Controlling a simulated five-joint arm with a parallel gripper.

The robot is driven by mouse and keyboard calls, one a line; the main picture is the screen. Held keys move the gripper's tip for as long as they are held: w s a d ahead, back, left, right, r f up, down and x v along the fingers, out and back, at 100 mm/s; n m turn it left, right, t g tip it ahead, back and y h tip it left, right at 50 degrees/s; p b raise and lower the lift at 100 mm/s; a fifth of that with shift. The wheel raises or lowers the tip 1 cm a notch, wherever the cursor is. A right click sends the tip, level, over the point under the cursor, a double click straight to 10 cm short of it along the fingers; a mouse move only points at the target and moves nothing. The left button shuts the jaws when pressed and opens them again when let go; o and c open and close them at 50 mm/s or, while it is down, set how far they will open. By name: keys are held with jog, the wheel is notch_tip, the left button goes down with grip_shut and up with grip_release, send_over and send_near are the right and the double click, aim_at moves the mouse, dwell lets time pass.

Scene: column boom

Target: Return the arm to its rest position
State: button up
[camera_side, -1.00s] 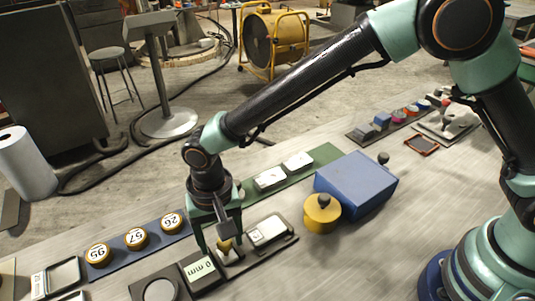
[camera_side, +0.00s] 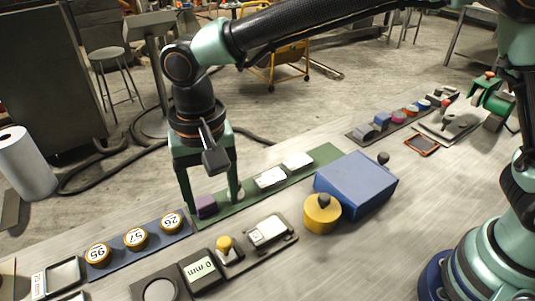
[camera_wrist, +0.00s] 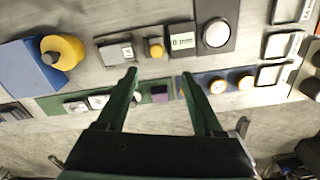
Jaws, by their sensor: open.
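My gripper (camera_side: 212,200) is open and empty, pointing down above the green mat (camera_side: 238,201). In the side view a purple block (camera_side: 206,206) on the mat shows between its fingers. In the wrist view the two green fingers stand wide apart, with the gripper (camera_wrist: 159,77) near the mat, and the purple block (camera_wrist: 160,93) shows between them. I cannot tell the exact height of the fingertips. My arm reaches out to the left from the base, and its upper part is cut off by the top edge of the side view.
White blocks (camera_side: 270,178) lie along the green mat. In front are a yellow knob (camera_side: 224,244) and a "0 mm" display (camera_side: 200,270). Numbered discs (camera_side: 136,238) sit at left. A blue box (camera_side: 356,185) and yellow pot (camera_side: 321,213) stand at right. Air above the bench is open.

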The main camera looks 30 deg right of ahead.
jog(key=w+d+r+t, duration=0.1)
jog(key=w+d+r, duration=0.1)
jog(key=d+r, duration=0.5)
jog(key=s+d+n+t, duration=0.1)
jog(key=s+d+t, duration=0.1)
jog(key=d, duration=1.1)
jog(key=s+d+r+n+t, duration=0.1)
jog(key=s+d, duration=0.4)
jog(key=d, duration=0.7)
jog(key=shift+d+n+t, duration=0.4)
jog(key=shift+n+t, duration=0.1)
jog(key=shift+t, duration=0.3)
